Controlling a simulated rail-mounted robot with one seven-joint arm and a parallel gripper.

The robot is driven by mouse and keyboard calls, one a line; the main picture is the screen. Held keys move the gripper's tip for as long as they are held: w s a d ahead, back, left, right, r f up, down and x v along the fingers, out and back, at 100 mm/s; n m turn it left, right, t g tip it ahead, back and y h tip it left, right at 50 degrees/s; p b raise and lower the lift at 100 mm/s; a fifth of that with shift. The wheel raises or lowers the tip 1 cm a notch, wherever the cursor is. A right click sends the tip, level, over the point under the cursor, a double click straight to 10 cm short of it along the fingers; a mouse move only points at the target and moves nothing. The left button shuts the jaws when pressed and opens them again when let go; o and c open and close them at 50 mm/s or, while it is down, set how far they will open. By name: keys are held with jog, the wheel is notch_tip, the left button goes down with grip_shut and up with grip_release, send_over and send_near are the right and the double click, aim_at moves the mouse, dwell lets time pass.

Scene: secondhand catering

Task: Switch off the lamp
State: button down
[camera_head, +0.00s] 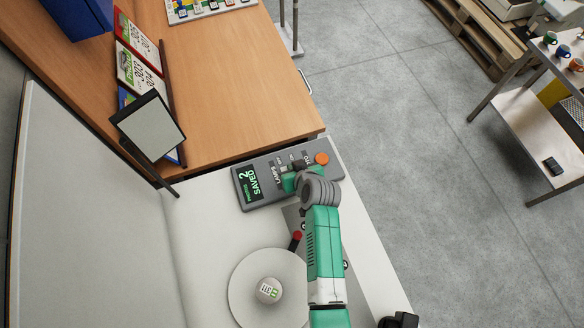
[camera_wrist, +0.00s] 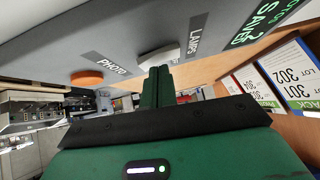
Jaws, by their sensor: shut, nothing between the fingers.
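A grey control box (camera_head: 240,190) lies on the white counter, with a green-lit display (camera_head: 252,184) reading "SAVED 2". In the wrist view it has a pale rocker switch (camera_wrist: 160,54) beside the "LAMPS" label (camera_wrist: 197,35) and an orange button (camera_wrist: 87,77) beside "PHOTO". The orange button also shows in the head view (camera_head: 321,158). My gripper (camera_wrist: 160,72) is shut and empty, its tips right at the switch; I cannot tell if they touch. A square, pale panel (camera_head: 150,127) in a black frame, perhaps the lamp, stands left of the box; whether it is lit is unclear.
A round plate (camera_head: 245,300) holds a small tagged object (camera_head: 268,290) near my arm. A wooden table (camera_head: 220,80) with lot cards (camera_head: 133,70) adjoins the counter. A tall pale board (camera_head: 60,200) stands at left.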

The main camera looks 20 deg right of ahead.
jog(key=r+p, duration=0.4)
jog(key=r, duration=0.1)
jog(key=shift+s+a, duration=0.25)
jog(key=shift+a, duration=0.05)
jog(key=a+v, duration=0.1)
jog(key=v, duration=0.7)
jog(key=shift+s+r, duration=0.15)
jog(key=shift+s, duration=0.25)
jog(key=shift+a, duration=0.15)
